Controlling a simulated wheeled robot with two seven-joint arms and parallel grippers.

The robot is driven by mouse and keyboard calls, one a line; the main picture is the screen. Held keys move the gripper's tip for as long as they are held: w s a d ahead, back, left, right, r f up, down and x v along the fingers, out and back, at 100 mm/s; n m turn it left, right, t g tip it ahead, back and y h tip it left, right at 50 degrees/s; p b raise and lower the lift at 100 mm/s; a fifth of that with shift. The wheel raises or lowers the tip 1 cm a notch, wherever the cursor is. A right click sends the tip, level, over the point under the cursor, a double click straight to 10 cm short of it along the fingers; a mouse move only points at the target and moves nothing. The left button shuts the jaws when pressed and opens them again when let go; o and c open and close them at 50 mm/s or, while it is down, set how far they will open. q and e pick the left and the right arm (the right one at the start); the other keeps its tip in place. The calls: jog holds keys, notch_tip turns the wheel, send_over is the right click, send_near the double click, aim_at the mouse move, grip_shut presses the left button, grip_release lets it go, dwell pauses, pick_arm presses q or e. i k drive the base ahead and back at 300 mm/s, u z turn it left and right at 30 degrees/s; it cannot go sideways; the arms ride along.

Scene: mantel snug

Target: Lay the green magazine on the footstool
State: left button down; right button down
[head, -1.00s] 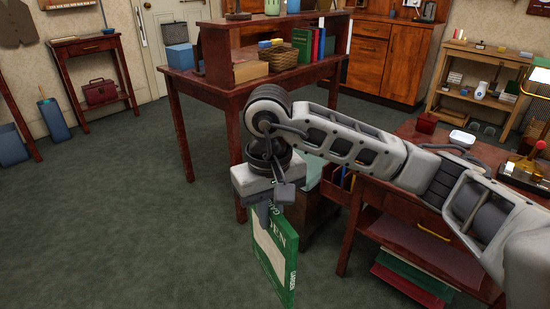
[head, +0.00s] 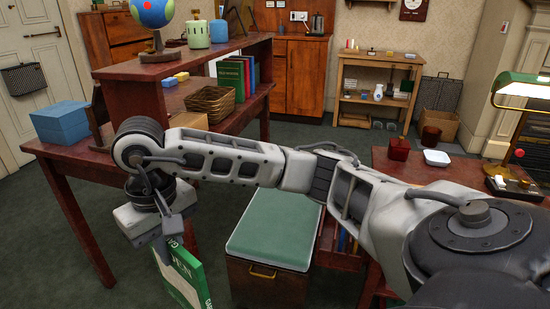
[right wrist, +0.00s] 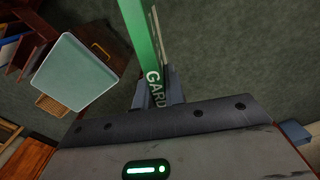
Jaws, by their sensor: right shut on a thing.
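The green magazine (head: 186,282) with white lettering hangs upright from my right gripper (head: 165,246), which is shut on its upper edge. Its lower part runs out of the head view. The footstool (head: 275,229) has a pale green padded top and a dark wooden body with a brass handle. It stands to the right of the magazine, apart from it, with its top bare. In the right wrist view the magazine (right wrist: 141,38) sits between the fingers (right wrist: 157,90), and the footstool (right wrist: 76,72) is to the left. My left gripper is out of view.
A red-brown desk (head: 75,158) with a blue box (head: 60,122), a basket (head: 210,103) and books stands behind the arm. Another table (head: 440,170) with a lamp (head: 525,92) is at the right. Green carpet (head: 40,250) is open at the left.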

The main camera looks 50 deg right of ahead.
aim_at(276, 228)
jog(key=z, duration=0.6)
jog(key=i, duration=1.05)
jog(key=z, duration=0.6)
